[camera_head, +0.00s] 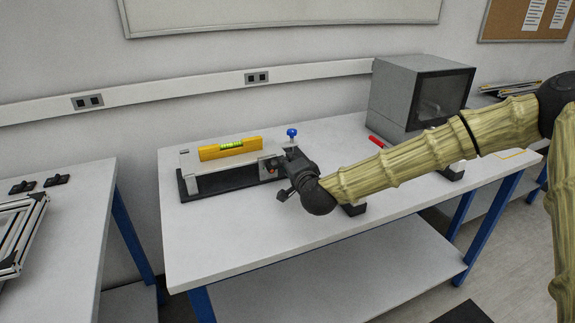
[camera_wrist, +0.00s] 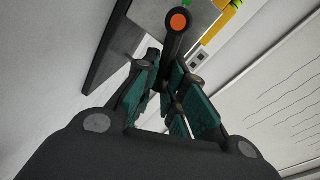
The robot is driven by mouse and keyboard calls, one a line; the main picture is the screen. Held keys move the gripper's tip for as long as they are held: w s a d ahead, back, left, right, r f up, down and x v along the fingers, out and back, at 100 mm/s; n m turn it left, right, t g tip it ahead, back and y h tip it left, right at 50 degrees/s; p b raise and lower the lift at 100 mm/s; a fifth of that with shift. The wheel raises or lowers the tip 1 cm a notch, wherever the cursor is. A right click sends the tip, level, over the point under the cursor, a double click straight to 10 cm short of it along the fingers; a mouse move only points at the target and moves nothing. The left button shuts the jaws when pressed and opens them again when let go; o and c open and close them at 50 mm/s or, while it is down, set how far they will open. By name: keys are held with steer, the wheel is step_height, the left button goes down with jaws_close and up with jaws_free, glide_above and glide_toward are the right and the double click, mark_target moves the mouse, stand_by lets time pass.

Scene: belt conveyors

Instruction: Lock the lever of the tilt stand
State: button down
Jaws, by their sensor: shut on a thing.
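The tilt stand (camera_head: 190,163) stands on the table, with a dark base and a light top plate. A yellow spirit level (camera_head: 230,148) with a green vial lies on the plate. In the wrist view the stand's dark lever (camera_wrist: 175,45) has an orange pivot cap and reaches down between my fingers. My gripper (camera_wrist: 170,82), with teal finger pads, is shut on the lever. In the head view my gripper (camera_head: 276,172) is at the right end of the stand and hides most of the lever.
A blue knob (camera_head: 291,132) shows behind my wrist. A grey box-shaped machine (camera_head: 400,93) with a dark window stands at the back right, with a red object (camera_head: 377,141) beside it. The front of the table (camera_head: 235,245) is clear. Another table (camera_head: 75,225) with metal frames is at left.

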steer(key=shift+d+f, duration=0.1)
steer(key=shift+f, duration=0.05)
stand_by(0.4)
steer(key=c, duration=1.5)
jaws_free()
steer(key=v, duration=1.2)
steer(key=shift+d, duration=0.1)
